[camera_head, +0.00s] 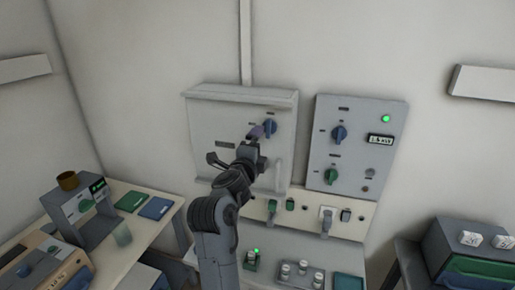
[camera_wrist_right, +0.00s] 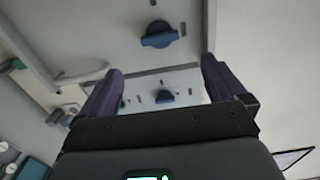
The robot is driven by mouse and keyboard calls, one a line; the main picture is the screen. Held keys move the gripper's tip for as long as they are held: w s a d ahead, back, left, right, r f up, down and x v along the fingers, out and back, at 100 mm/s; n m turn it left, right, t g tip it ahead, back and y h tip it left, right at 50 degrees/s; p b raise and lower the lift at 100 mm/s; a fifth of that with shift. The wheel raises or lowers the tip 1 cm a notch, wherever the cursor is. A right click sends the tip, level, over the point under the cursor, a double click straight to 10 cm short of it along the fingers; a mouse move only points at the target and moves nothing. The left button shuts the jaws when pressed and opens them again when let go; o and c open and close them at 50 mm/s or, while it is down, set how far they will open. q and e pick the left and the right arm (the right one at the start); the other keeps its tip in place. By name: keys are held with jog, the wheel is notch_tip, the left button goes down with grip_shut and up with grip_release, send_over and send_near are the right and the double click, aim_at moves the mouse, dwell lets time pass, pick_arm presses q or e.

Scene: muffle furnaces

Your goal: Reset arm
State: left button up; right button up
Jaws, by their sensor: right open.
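My right gripper (camera_head: 257,137) is raised in front of a grey wall cabinet (camera_head: 210,135). Its tip is close to the left of the cabinet's blue knob (camera_head: 270,127); I cannot tell from the head view whether they touch. In the right wrist view my right gripper (camera_wrist_right: 160,82) has its two dark fingers spread wide, with nothing held between them. Beyond the fingers, that view shows a blue knob (camera_wrist_right: 160,35) at the top and another blue knob (camera_wrist_right: 165,97) farther off. My left gripper is not in view.
A grey control panel (camera_head: 358,160) with a lit green lamp (camera_head: 386,118) is right of the cabinet. Below is a beige socket strip (camera_head: 350,225). A dark box (camera_head: 470,250) stands right.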

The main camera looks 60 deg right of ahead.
dwell(0.3)
jog(key=a+f+n+t+y, duration=0.8)
jog(key=a+f+n+y, duration=0.5)
jog(key=a+f+n, duration=0.8)
jog(key=s+a+f+n+g+y, duration=0.2)
jog(key=s+a+f+n+g, duration=0.4)
jog(key=s+f, duration=0.45)
jog(key=s+a+f+n+g+y, duration=0.35)
jog(key=s+a+f+n, duration=0.35)
jog(key=s, duration=0.6)
notch_tip(320, 180, up, 26)
jog(key=d+n+p, duration=0.1)
jog(key=p, duration=2.6)
jog(key=shift+w+h, duration=0.25)
jog(key=shift+h, duration=0.2)
jog(key=shift+r, duration=0.1)
